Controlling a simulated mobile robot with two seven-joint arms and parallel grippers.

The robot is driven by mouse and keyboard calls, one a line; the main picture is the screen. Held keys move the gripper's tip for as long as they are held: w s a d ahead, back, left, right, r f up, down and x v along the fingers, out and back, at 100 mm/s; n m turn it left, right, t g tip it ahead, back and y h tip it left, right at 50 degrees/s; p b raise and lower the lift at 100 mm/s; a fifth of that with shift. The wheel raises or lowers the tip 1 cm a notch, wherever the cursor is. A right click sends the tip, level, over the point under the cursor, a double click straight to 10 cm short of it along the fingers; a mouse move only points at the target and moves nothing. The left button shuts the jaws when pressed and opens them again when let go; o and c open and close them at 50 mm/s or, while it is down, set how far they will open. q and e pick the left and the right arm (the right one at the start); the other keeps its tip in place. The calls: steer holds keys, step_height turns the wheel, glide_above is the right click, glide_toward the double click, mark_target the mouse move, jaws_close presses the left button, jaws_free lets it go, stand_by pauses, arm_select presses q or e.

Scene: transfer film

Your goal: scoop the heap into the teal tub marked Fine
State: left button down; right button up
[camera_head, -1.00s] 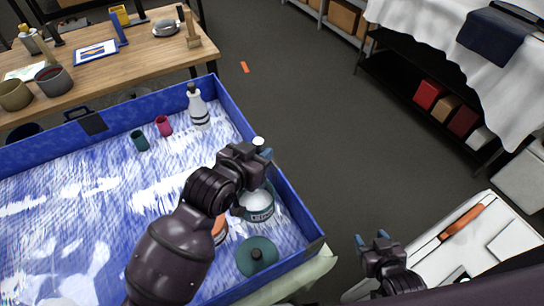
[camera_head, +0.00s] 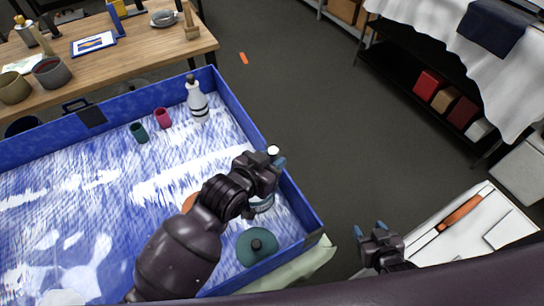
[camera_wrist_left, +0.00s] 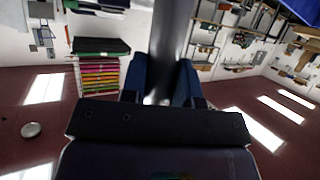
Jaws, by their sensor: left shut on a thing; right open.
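My left gripper (camera_head: 274,160) is over the right part of the blue tray, shut on a grey rod-like handle (camera_wrist_left: 172,45) with a pale end showing in the head view (camera_head: 273,151). What the handle belongs to is hidden. A teal tub (camera_head: 264,204) with a label stands just below that gripper in the picture, mostly covered by it; I cannot read its mark. A round teal lid (camera_head: 257,247) with a dark knob lies near the tray's corner. An orange thing (camera_head: 189,202) shows partly behind my left arm. I cannot make out the heap. My right gripper (camera_head: 372,232) is open and empty.
The blue-walled tray (camera_head: 240,116) also holds a white bottle (camera_head: 198,100), a pink cup (camera_head: 163,118) and a dark green cup (camera_head: 139,132). A wooden table (camera_head: 120,62) stands behind. A white surface with an orange-handled tool (camera_head: 460,213) lies at right.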

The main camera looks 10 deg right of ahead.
arm_select(q)
steer(key=shift+w+a+f+n+g+h+b, duration=2.5)
steer(key=shift+w+a+n+g, duration=1.15)
steer(key=shift+w+n, duration=1.9)
steer(key=shift+s+d+r+m+t+y+p, duration=0.85)
steer(key=shift+s+d+r+m+t, duration=0.3)
steer(key=shift+s+m, duration=0.7)
steer(key=shift+s+d+r+m+t+y+p, duration=0.8)
steer(key=shift+s+d+r+m+t, duration=0.4)
steer(key=shift+s+m, duration=0.65)
steer(key=shift+s+d+r+m+t+y+p, duration=0.95)
steer(key=shift+s+d+m+t, duration=0.35)
steer(key=shift+s+m, duration=0.55)
